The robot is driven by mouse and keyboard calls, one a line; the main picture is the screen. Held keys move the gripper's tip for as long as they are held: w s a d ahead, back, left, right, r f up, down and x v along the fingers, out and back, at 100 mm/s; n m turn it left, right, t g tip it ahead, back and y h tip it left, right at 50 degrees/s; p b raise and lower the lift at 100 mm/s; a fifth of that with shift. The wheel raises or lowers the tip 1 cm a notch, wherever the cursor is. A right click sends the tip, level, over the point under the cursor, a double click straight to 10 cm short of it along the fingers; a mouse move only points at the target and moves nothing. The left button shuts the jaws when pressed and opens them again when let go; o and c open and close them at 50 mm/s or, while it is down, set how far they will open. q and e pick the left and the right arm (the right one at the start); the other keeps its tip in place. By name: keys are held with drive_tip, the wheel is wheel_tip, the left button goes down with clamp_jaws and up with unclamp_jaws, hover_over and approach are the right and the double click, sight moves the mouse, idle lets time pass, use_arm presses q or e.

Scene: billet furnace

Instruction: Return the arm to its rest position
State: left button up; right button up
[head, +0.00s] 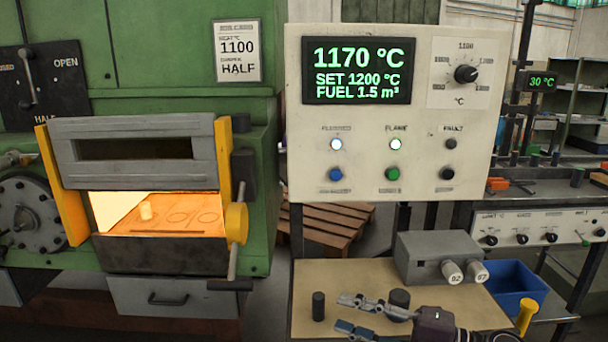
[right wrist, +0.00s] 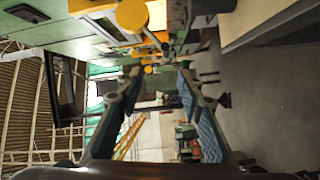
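My right gripper (head: 348,313) reaches in from the lower right in the head view, above the tan bench top (head: 345,275). Its two fingers are spread apart, and the right wrist view (right wrist: 158,85) shows nothing between them. A dark cylinder (head: 318,306) stands on the bench left of the fingertips. Another dark cylinder (head: 399,298) shows just behind the fingers. My left gripper does not show.
The control panel (head: 415,200) stands above the bench and reads 1170 °C. A grey box (head: 430,250) with two marked knobs sits at the bench's back right, next to a blue bin (head: 517,283). A wooden pallet (head: 325,225) lies behind. The wrist view shows open floor (right wrist: 275,110).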

drive_tip(key=w+d+f+m+t+h, duration=0.3)
drive_tip(key=d+m+t+h, duration=0.3)
drive_tip(key=m+t+h, duration=0.85)
drive_tip(key=s+d+f+m+g+h, duration=0.1)
drive_tip(key=s+d+f+m+g, duration=0.25)
drive_tip(key=f+m+g, duration=0.2)
drive_tip(key=s+d+f+m+g+h, duration=0.1)
drive_tip(key=s+d+f+m+g, duration=0.1)
drive_tip(key=s+f+m+g, duration=0.35)
drive_tip(key=s+a+f+m+g, duration=0.1)
drive_tip(key=s+f+g, duration=0.4)
drive_tip(key=s, duration=0.6)
drive_tip(key=s+f+g, duration=0.3)
drive_tip(key=s+f, duration=0.5)
drive_tip(key=s, duration=0.3)
wheel_tip(320, 180, down, 26)
drive_tip(key=s, duration=0.2)
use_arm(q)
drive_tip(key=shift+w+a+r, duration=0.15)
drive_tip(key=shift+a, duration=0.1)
use_arm(e)
drive_tip(key=s+d+f+g, duration=0.2)
drive_tip(key=s+d+f, duration=0.1)
drive_tip(key=s+f, duration=1.2)
drive_tip(key=shift+s+f, duration=0.3)
drive_tip(key=shift+s, duration=0.55)
